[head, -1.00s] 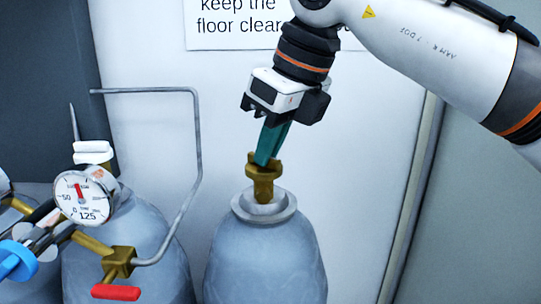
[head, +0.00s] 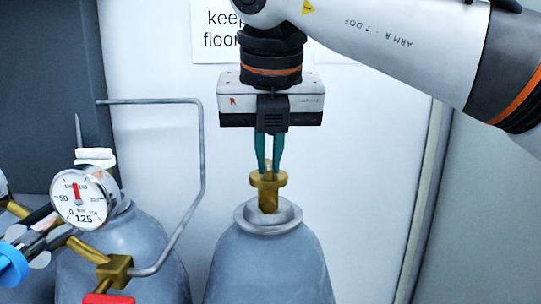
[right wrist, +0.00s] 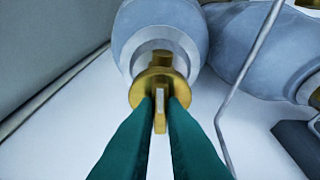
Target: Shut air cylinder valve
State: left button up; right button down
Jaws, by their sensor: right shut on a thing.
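A grey gas cylinder (head: 268,270) stands upright in the middle of the head view, with a brass valve (head: 268,194) on its neck. My right gripper (head: 268,168) points straight down onto the valve top from above. Its two green fingers are shut on the valve's thin flat key, close above the round brass flange. In the right wrist view the fingertips (right wrist: 161,103) lie either side of this pale key (right wrist: 160,112), with the brass valve (right wrist: 158,78) beyond. The cylinder shows there too (right wrist: 150,25). My left gripper is out of view.
Left of this cylinder stands another grey cylinder (head: 150,265) with a pressure gauge (head: 80,199), brass fittings, a red handle (head: 108,299) and a bent grey pipe (head: 203,150). A blue knob (head: 12,265) is at the far left. A white wall panel is close behind.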

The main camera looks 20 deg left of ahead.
jog(key=shift+r+m, duration=0.15)
jog(key=shift+m, duration=0.45)
jog(key=c, duration=1.5)
grip_release()
jog(key=v, duration=1.2)
jog(key=shift+a+p, duration=0.25)
jog(key=shift+p, duration=0.1)
